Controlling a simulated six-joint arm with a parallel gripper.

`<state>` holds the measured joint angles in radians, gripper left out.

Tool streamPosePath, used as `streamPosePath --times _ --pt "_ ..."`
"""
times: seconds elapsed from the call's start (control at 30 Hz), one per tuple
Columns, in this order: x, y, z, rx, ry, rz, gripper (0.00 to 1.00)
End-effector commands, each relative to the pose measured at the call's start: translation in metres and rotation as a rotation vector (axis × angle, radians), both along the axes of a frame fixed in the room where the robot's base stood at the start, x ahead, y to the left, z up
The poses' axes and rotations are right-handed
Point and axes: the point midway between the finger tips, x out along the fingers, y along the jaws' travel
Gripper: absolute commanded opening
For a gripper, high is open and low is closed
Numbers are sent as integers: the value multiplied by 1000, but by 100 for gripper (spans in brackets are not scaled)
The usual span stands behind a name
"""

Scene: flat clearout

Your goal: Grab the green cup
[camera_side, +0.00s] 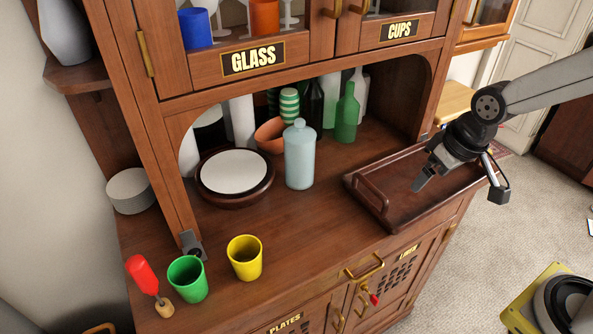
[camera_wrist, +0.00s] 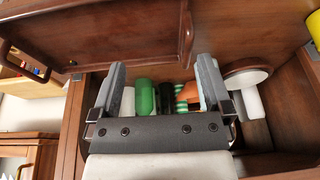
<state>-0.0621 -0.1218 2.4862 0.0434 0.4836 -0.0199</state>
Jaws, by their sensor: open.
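The green cup (camera_side: 187,279) stands upright near the front left edge of the wooden counter in the side view, between a red-handled tool and a yellow cup (camera_side: 245,258). I cannot see the green cup in the wrist view. My gripper (camera_side: 424,178) is above the wooden tray (camera_side: 379,202) at the right, far from the green cup. In the wrist view its two fingers (camera_wrist: 160,76) are spread apart with nothing held between them.
A pale bottle (camera_side: 299,155) and a round white-topped stand (camera_side: 234,172) are mid-counter. Green bottles (camera_side: 346,115) stand in the alcove behind. The red-handled tool (camera_side: 143,275) is left of the green cup. The counter front between yellow cup and tray is clear.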

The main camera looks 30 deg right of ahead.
Motion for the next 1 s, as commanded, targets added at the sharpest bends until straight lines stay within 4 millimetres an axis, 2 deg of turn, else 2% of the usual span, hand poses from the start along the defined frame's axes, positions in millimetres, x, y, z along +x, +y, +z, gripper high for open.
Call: streamPosePath --times 0.27,0.37,0.47,0.7,0.87,1.0 --pt "28 41 0 43 -97 79 100" --pt "41 64 1 65 -147 117 100" --pt "56 95 1 93 -213 164 100" --pt "81 185 3 169 -392 270 100" --pt "84 244 4 211 -505 327 100" --pt "78 294 3 242 -603 363 100"
